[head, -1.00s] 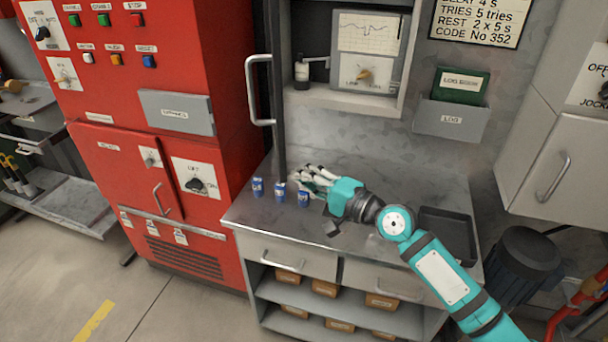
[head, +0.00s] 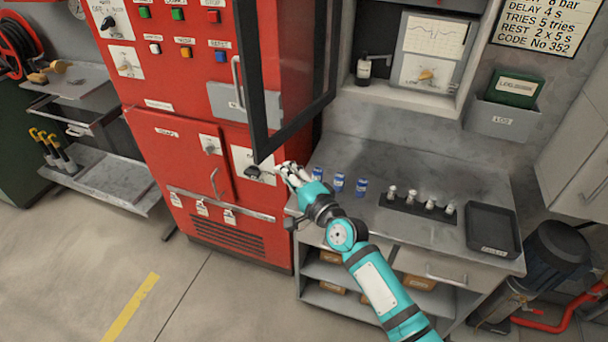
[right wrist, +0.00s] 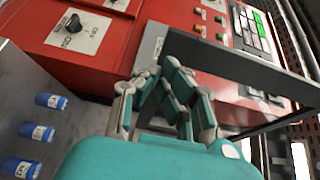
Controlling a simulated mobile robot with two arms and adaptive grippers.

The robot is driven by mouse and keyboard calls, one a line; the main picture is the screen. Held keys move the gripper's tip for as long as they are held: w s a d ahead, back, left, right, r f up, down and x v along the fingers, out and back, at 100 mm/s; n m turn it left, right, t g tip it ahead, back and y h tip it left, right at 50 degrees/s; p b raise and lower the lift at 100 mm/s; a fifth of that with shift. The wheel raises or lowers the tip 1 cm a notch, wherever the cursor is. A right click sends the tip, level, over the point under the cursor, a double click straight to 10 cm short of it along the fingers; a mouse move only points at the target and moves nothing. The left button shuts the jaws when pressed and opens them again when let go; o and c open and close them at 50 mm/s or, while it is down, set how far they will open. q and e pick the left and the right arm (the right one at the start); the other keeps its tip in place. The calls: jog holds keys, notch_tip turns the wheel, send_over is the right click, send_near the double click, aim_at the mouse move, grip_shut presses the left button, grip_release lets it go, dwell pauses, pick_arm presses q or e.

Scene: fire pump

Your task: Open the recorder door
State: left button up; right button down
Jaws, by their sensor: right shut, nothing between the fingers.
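The recorder door (head: 258,105) is a dark-framed glass door. It stands swung wide open, out in front of the red cabinet, with its pale bar handle (head: 238,84) on the left edge. The recorder (head: 430,50) sits exposed in its wall recess. My right gripper (head: 284,172) is shut and empty, just right of the door's lower corner. In the right wrist view my fingers (right wrist: 162,75) are close to the grey door frame (right wrist: 225,52); I cannot tell whether they touch it. My left gripper is not in view.
Three blue cylinders (head: 339,182) stand on the workbench (head: 390,160) beside my right gripper. Further right are a dark holder with several pale-topped pieces (head: 422,203) and a black tray (head: 492,231). The red cabinet (head: 175,90) is behind the door.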

jog(key=shift+w+a, duration=0.25)
jog(key=shift+a, duration=0.55)
jog(key=shift+w+a, duration=0.1)
jog(key=shift+a, duration=0.25)
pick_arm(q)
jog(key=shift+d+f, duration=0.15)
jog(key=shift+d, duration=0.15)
pick_arm(e)
jog(key=shift+a, duration=0.25)
